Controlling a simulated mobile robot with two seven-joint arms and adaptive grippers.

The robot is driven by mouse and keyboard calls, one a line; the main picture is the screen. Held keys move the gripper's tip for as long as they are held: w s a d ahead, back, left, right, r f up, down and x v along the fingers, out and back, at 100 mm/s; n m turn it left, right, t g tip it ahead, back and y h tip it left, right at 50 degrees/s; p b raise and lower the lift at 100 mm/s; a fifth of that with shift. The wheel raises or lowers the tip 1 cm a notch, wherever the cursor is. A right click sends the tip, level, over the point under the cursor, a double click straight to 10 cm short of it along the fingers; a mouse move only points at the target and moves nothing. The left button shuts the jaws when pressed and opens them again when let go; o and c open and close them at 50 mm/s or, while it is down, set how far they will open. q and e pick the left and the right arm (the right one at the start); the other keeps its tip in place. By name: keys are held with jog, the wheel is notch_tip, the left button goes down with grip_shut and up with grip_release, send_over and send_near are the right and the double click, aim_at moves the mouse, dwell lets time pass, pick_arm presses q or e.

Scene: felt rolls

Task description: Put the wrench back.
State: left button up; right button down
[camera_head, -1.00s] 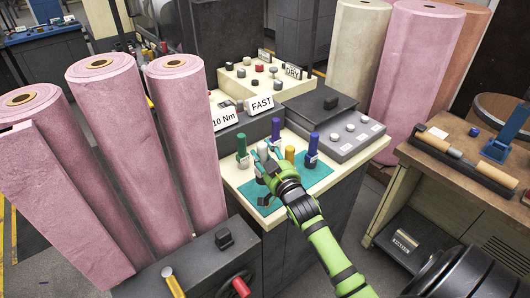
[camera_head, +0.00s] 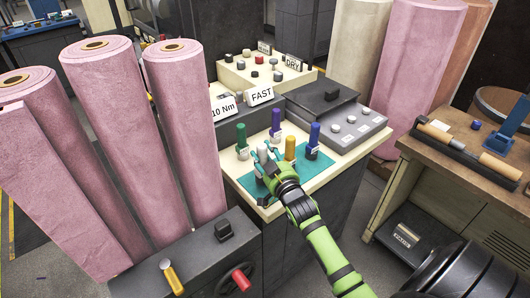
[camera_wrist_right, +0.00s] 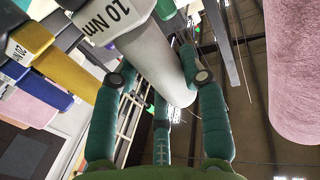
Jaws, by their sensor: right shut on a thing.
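The wrench (camera_head: 262,153) in my right gripper has a pale grey handle. It also shows in the right wrist view (camera_wrist_right: 150,55), with a white "10 Nm" label. My right gripper (camera_head: 264,158) is shut on this handle, over the teal mat (camera_head: 258,191). I cannot tell whether the wrench touches the mat. A green-handled tool (camera_head: 241,137) stands just left of the gripper. A yellow one (camera_head: 290,147) and a blue one (camera_head: 313,137) stand to its right, and a purple one (camera_head: 277,120) behind. My left gripper is out of view.
A "FAST" sign (camera_head: 261,95) stands behind the tools. A grey box with round knobs (camera_head: 351,119) is to the right. Tall pink felt rolls (camera_head: 184,130) crowd the left side. A wooden bench (camera_head: 450,165) stands at the right.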

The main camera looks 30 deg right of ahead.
jog(key=shift+f+b, duration=0.3)
jog(key=shift+f, duration=0.4)
jog(key=shift+f+b, duration=0.35)
jog(key=shift+f, duration=0.15)
jog(key=c, duration=0.6)
grip_release()
jog(key=shift+s, duration=0.1)
jog(key=s, duration=0.4)
jog(key=s+a, duration=0.1)
jog(key=s, duration=0.2)
jog(key=s+a, duration=0.1)
jog(key=s, duration=0.3)
jog(key=shift+s+a, duration=0.1)
jog(key=shift+s, duration=0.25)
